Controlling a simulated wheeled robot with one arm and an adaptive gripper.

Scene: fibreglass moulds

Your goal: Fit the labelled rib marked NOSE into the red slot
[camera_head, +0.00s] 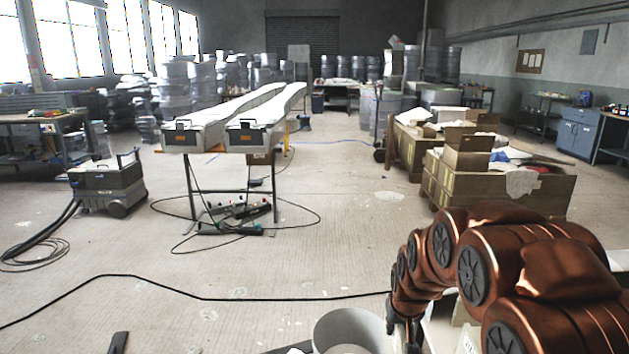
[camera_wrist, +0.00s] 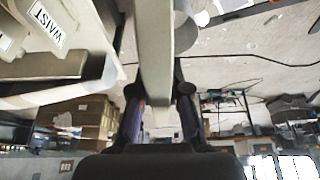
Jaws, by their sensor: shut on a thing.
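My gripper (camera_wrist: 157,95) is shut on a long pale grey slab (camera_wrist: 156,45), with one dark finger on each side of it in the wrist view. No label shows on the side of the slab that faces the camera, so I cannot read whether it is the NOSE rib. A pale piece with a white label reading WAIST (camera_wrist: 47,22) is at the upper left of the wrist view. In the head view my gripper (camera_head: 403,333) points down at the bottom edge, partly hidden by my copper arm. I cannot make out the red slot in either view.
A pale round bin (camera_head: 348,330) stands just left of my gripper. A black cable (camera_head: 200,297) crosses the floor. Cardboard boxes (camera_head: 500,185) stand at the right, long white moulds (camera_head: 235,110) on trestles further back, and a grey vacuum unit (camera_head: 105,188) at the left. The middle floor is mostly clear.

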